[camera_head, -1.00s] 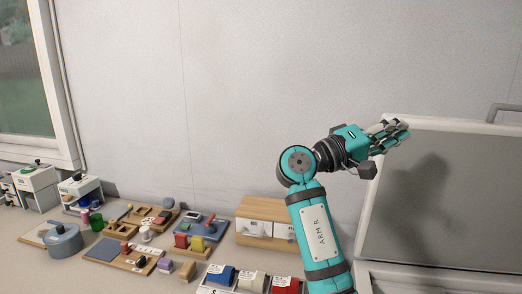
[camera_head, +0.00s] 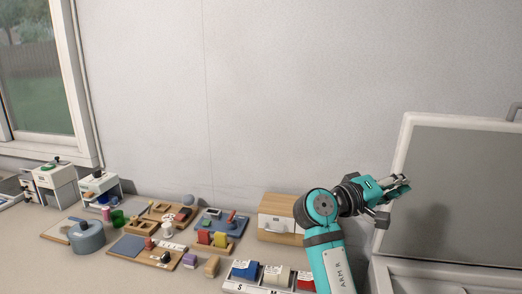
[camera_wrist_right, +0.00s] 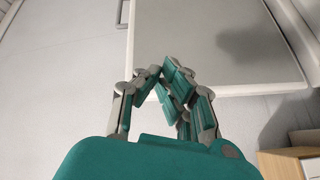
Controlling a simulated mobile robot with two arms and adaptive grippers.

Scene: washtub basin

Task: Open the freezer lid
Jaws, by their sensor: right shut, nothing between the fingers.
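The freezer lid (camera_head: 470,170), a grey panel in a white frame, stands raised at the right of the head view, cut off by the picture edge. Part of a grey handle (camera_head: 515,112) shows at its top edge. My right gripper (camera_head: 400,185) is shut and empty, by the lid's left edge. In the right wrist view, its closed fingers (camera_wrist_right: 172,78) overlap the grey lid panel (camera_wrist_right: 235,35); I cannot tell whether they touch it. My left gripper is not in view.
A wooden drawer box (camera_head: 280,222) stands left of my right arm. A grey pot (camera_head: 87,237), coloured blocks and several boards crowd the counter (camera_head: 60,275). A window (camera_head: 40,80) is at the far left. The wall above the counter is bare.

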